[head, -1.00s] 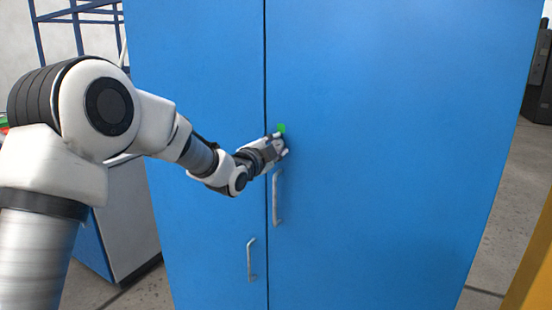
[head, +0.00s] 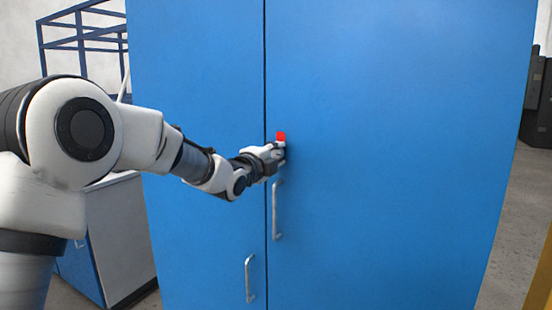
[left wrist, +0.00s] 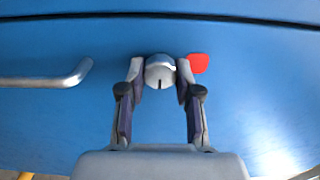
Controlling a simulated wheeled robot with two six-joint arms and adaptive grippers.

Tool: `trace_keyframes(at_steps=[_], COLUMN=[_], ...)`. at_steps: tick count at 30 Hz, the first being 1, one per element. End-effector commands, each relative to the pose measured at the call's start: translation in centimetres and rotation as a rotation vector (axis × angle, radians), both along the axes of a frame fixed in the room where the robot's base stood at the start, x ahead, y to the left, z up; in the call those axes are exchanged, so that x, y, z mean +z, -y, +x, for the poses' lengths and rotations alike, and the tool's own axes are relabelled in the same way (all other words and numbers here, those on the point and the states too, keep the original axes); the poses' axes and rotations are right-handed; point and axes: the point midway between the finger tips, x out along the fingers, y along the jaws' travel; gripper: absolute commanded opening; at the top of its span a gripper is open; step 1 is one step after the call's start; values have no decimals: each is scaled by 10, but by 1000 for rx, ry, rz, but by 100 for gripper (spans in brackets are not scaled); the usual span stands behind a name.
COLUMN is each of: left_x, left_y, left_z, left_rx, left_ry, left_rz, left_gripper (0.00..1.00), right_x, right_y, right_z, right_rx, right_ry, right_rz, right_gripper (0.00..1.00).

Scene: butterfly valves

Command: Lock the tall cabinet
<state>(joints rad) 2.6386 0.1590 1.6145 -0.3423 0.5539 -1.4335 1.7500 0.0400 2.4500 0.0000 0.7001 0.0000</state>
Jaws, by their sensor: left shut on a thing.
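The tall blue cabinet (head: 390,140) has two doors with a dark seam between them, and both look closed. A small red marker (head: 281,136) shows on the right door beside the lock; it also shows in the left wrist view (left wrist: 199,63). The round silver lock knob (left wrist: 160,71) has a dark slot and sits between my left gripper's fingers. My left gripper (head: 280,152) is shut on this knob, with a fingertip on either side of it in the left wrist view (left wrist: 160,76). My right gripper is not in view.
A long metal handle (head: 276,210) is on the right door just below my left gripper. A second handle (head: 250,278) is lower on the left door. A grey and blue cabinet (head: 120,240) stands at the left.

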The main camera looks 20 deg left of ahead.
Motion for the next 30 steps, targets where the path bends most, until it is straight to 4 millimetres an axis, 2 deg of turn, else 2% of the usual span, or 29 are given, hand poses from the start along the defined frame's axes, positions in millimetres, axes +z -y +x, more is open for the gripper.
trace_keyframes(at_steps=[7,8,9,10,19,22,26,30], left_x=[-1,-1,-1,-1,0,0,0,0], left_y=[0,0,0,0,0,-1,-3,-7], left_z=[0,0,0,0,-1,-8,-32,-69], left_rx=[-1,-1,-1,-1,0,0,0,0], left_ry=[-2,-2,-2,-2,-1,-1,-2,-1], left_rz=[1,1,1,1,0,-1,-3,-4], left_gripper=[0,37,51,59,59,59,59,59], right_x=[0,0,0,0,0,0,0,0], right_y=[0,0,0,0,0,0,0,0], right_z=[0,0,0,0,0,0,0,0], right_rx=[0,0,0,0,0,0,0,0], right_ry=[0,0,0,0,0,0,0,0], right_rz=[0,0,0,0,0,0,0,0], right_gripper=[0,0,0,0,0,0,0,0])
